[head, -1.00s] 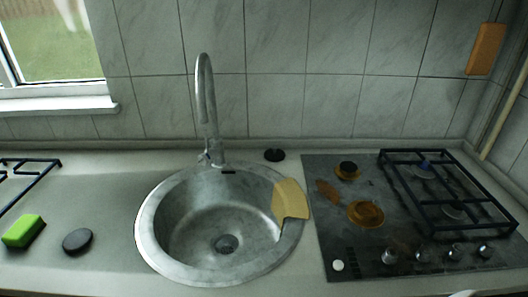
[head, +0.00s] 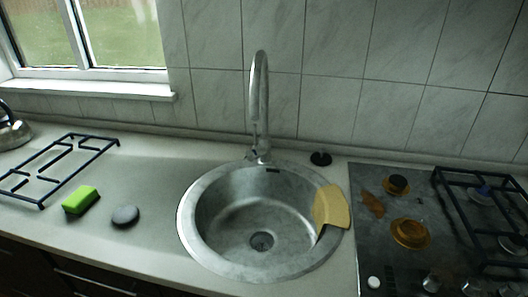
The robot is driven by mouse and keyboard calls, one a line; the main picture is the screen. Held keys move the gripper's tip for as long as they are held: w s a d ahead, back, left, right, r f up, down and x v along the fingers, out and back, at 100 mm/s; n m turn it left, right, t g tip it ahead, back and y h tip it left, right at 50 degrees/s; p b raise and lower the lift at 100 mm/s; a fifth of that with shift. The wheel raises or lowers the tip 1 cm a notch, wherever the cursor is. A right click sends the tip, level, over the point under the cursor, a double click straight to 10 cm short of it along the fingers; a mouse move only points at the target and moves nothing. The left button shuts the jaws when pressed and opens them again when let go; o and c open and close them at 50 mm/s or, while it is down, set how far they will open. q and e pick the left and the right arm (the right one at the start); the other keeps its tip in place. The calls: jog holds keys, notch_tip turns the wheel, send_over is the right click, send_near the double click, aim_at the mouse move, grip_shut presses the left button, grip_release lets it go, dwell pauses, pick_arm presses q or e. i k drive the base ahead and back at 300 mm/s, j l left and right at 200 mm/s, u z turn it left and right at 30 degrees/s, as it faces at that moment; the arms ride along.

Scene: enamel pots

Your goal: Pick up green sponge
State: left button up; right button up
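The green sponge (head: 80,200) lies on the counter at the left in the head view. It is a bright green block with a darker underside, beside the right end of a black burner grate. Neither of my grippers is in view, and nothing touches the sponge from above.
A dark round disc (head: 125,215) lies just right of the sponge. A black grate (head: 62,165) lies behind and left of it, with a kettle (head: 12,130) at the far left. A sink (head: 190,225) with a tall faucet (head: 260,105) and a stove (head: 385,250) are to the right.

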aim_at(80, 200)
jog(key=u, duration=1.3)
jog(key=i+j+u, duration=0.2)
jog(key=u, duration=0.15)
jog(key=i+u, duration=0.3)
jog(key=i+j, duration=0.05)
jog(key=i, duration=0.05)
